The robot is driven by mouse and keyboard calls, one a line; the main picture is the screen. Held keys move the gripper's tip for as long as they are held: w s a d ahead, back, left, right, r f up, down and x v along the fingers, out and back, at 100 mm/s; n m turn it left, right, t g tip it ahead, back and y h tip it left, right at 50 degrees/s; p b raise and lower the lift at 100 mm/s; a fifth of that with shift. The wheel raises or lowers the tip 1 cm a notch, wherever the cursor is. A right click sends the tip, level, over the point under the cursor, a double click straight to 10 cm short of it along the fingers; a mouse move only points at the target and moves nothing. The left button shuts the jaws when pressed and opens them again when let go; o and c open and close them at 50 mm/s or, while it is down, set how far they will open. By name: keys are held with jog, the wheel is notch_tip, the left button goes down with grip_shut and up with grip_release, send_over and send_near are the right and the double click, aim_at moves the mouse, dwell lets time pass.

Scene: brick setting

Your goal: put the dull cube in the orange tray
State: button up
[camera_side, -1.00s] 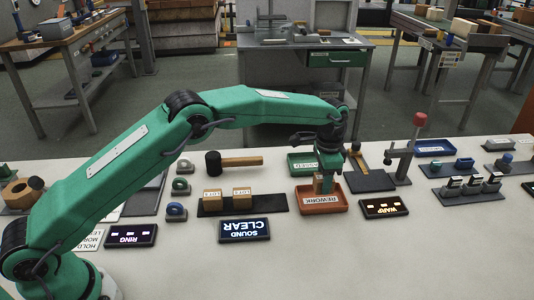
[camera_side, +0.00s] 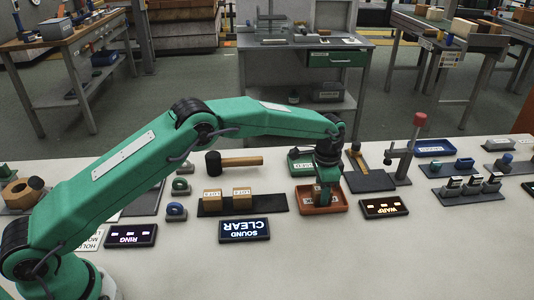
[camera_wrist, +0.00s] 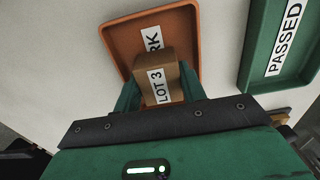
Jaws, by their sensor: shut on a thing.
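A brown cube (camera_wrist: 157,75) labelled LOT 3 is between the two green fingers of my gripper (camera_wrist: 160,92) in the wrist view. My gripper (camera_side: 323,200) is shut on it, low at the orange tray (camera_side: 340,206), and mostly hides it in the side view. The orange tray (camera_wrist: 122,42) lies behind the cube in the wrist view, with its white label partly covered. I cannot tell whether the cube touches the tray floor.
A green tray (camera_wrist: 262,68) labelled PASSED lies beside the orange one. Two labelled cubes (camera_side: 242,194) stand on a dark strip left of the tray. A lit SOUND CLEAR sign (camera_side: 245,229) and a WARP sign (camera_side: 385,208) stand near the front. A red-topped stand (camera_side: 405,160) rises to the right.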

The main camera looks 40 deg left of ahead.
jog(key=shift+f, duration=0.1)
jog(key=o, duration=1)
jog(key=shift+o, duration=0.2)
notch_tip(320, 180, up, 12)
jog(key=shift+r, duration=0.2)
dwell(0.3)
